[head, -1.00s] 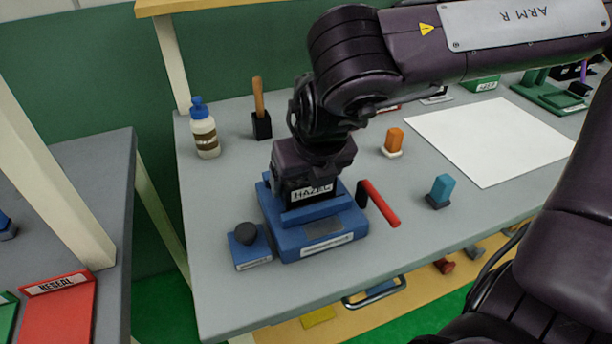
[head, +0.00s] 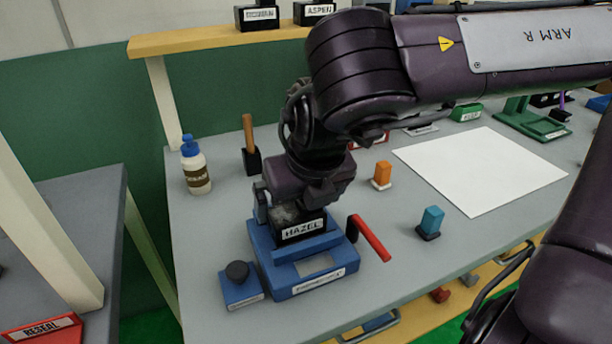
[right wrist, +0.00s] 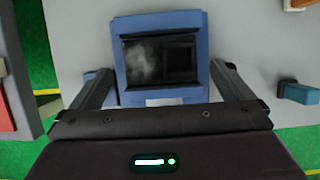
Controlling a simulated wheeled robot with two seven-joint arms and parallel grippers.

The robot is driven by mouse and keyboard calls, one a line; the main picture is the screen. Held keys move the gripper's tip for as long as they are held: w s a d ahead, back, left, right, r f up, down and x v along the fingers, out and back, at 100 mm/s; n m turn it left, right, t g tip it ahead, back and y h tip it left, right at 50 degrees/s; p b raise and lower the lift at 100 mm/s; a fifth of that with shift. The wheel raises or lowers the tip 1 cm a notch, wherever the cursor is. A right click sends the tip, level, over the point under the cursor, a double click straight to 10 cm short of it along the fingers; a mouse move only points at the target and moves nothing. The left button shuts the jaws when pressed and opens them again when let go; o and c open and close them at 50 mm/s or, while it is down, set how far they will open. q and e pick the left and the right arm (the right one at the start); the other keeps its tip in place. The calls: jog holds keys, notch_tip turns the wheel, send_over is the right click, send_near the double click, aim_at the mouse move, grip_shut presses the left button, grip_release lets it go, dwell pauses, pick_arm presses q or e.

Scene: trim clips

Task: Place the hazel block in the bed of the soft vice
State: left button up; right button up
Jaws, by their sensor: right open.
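The hazel block (head: 303,229), black with a white HAZEL label, sits in the bed of the blue soft vice (head: 312,284), behind the vice's front part. In the right wrist view, the block (right wrist: 160,62) shows its dark top with a grey smudge, inside the blue vice frame (right wrist: 190,23). My right gripper (head: 294,200) is open and just above the block, its left finger apart from it. In the right wrist view its two fingers (right wrist: 160,72) stand wide on either side of the vice. My left gripper is not in view.
A red lever (head: 371,238) sticks out right of the vice; a blue base with a black knob (head: 237,270) stands at its left. A bottle (head: 196,170), an orange block (head: 382,174) and a teal block (head: 431,220) stand nearby. A white sheet (head: 480,170) lies at right.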

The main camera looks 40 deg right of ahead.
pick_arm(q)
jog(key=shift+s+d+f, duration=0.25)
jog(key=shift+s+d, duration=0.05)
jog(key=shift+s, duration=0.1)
pick_arm(e)
jog(key=v, duration=0.6)
jog(key=shift+s+r, duration=0.2)
jog(key=shift+r, duration=0.2)
